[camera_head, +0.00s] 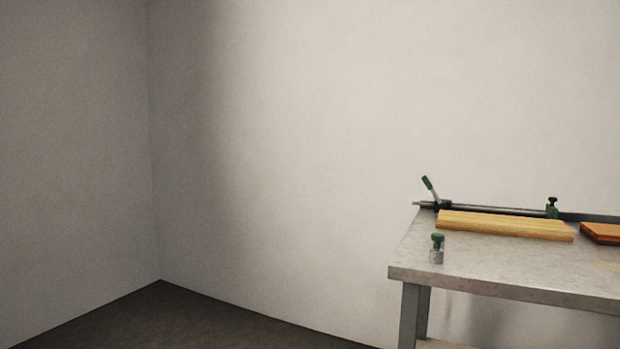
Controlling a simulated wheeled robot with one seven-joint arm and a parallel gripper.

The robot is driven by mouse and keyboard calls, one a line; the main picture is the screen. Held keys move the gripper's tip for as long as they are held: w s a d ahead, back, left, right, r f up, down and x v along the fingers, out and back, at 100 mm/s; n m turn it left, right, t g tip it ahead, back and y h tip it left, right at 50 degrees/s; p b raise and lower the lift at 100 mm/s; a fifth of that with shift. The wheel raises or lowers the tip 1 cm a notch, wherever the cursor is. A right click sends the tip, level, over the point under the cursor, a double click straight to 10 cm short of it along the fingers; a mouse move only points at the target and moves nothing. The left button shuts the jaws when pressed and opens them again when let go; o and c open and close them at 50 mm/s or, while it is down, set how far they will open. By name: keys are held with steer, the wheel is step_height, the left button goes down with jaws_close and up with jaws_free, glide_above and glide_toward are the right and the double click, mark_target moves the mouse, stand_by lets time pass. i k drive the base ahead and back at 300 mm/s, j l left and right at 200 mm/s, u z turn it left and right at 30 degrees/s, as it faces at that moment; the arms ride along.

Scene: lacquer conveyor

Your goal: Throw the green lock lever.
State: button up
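The green lock lever (427,183) stands at the left end of a dark metal bar (484,208) along the back of the grey table. It is a short handle with a green grip, tilted up and to the left. A second green part with a dark knob (552,207) sits farther right on the bar. A small pale block with a green knob (437,247) stands near the table's left front edge. My gripper is not in view.
The grey table (408,270) fills the lower right. A yellow wooden board (503,225) lies in front of the bar, and an orange-brown block (600,232) lies at the right edge. Bare floor (190,325) and plain walls are on the left.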

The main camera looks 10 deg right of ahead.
mark_target(442, 205)
steer(key=i+j+u, duration=0.2)
steer(key=i+u, duration=0.7)
steer(key=i+z, duration=0.35)
steer(key=i+j+z, duration=0.15)
steer(key=i+z, duration=0.2)
steer(key=i, duration=0.1)
